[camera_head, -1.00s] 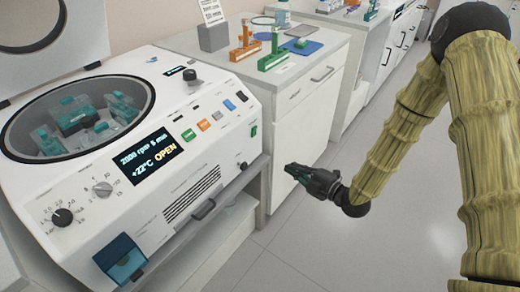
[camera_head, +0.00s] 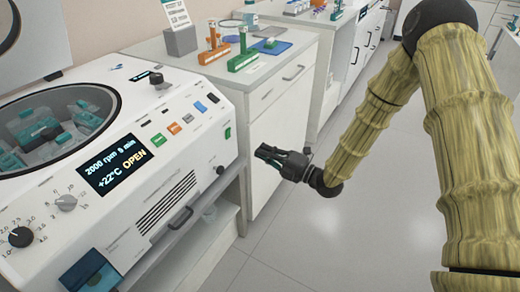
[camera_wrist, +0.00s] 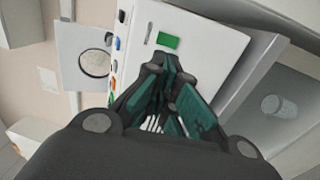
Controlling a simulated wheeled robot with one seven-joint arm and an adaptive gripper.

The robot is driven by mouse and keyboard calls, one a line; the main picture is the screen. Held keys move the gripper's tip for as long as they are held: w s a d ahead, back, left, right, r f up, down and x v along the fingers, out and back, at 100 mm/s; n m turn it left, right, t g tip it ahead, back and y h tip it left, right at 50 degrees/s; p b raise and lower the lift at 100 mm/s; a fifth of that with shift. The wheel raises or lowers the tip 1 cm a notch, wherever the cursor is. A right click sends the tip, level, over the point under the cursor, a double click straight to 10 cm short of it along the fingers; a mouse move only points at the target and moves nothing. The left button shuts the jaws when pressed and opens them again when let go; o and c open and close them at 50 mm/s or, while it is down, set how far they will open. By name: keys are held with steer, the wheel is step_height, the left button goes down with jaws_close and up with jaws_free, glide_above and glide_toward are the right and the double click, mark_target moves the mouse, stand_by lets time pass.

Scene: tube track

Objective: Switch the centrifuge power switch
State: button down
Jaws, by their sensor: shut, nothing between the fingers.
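A green rectangle, apparently the same switch, shows in the wrist view (camera_wrist: 168,42), just beyond the fingertips. My gripper (camera_head: 262,152) is shut and empty, to the right of and slightly below the switch in the head view, apart from it. In the wrist view my gripper (camera_wrist: 168,68) points at the panel below the green rectangle; the exact gap is unclear.
A counter cabinet (camera_head: 279,125) stands behind my gripper, with orange and green tube stands (camera_head: 243,61) on top. Coloured buttons (camera_head: 187,119) line the centrifuge panel left of the switch. The floor (camera_head: 320,230) at the right is clear.

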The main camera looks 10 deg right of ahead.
mark_target(225, 133)
steer(key=x, duration=1.2)
steer(key=shift+r, duration=0.1)
steer(key=shift+w+a+r+h+p, duration=0.2)
steer(key=shift+a+h+p, duration=0.1)
steer(key=shift+p, duration=0.2)
steer(key=shift+s+d+f, duration=0.1)
steer(key=shift+f, duration=0.05)
steer(key=shift+d, duration=0.1)
steer(key=shift+s+d, duration=0.25)
steer(key=r+v, duration=0.2)
steer(key=v, duration=1.1)
steer(key=shift+r, duration=0.4)
steer(key=shift+d, duration=0.1)
